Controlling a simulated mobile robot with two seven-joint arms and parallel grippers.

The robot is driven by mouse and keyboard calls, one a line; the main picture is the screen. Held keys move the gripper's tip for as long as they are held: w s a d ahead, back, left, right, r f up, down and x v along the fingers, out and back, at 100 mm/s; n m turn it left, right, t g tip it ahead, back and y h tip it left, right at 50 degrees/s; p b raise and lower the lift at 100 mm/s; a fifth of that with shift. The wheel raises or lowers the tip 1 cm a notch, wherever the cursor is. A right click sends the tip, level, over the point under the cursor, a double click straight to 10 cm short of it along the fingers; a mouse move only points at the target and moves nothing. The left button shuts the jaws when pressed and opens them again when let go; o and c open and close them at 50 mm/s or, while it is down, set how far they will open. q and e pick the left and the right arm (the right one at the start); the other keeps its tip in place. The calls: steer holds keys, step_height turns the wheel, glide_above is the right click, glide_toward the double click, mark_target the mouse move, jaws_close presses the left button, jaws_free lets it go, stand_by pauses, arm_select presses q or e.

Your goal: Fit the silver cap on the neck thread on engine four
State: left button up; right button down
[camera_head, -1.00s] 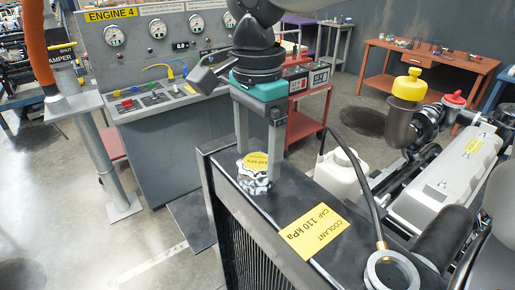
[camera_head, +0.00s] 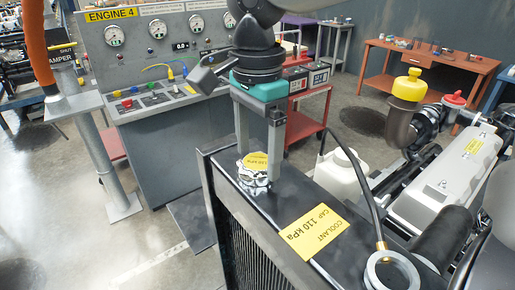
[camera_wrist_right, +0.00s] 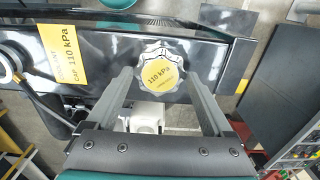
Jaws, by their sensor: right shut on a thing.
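The silver cap (camera_head: 251,181) has a scalloped rim and a yellow top label. It is at the left end of the black radiator top (camera_head: 275,205); I cannot tell whether it touches the surface. My right gripper (camera_head: 259,170) points down and is shut on the cap, one finger on each side. In the right wrist view the cap (camera_wrist_right: 158,72) sits between the fingertips, its label reading 110 kPa. A grey ring-shaped neck (camera_head: 392,271) is at the near right end of the radiator top; its thread is not clear. My left gripper is not in view.
A yellow coolant cap label (camera_head: 313,230) lies flat between cap and neck. A black hose (camera_head: 362,190) arches down to the neck. A white bottle (camera_head: 343,175) and the engine (camera_head: 450,165) stand to the right. The ENGINE 4 panel (camera_head: 150,50) is behind.

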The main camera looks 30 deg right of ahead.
mark_target(257, 161)
steer(key=shift+r+p, duration=1.7)
steer(key=shift+r, duration=0.85)
steer(key=shift+f, duration=0.1)
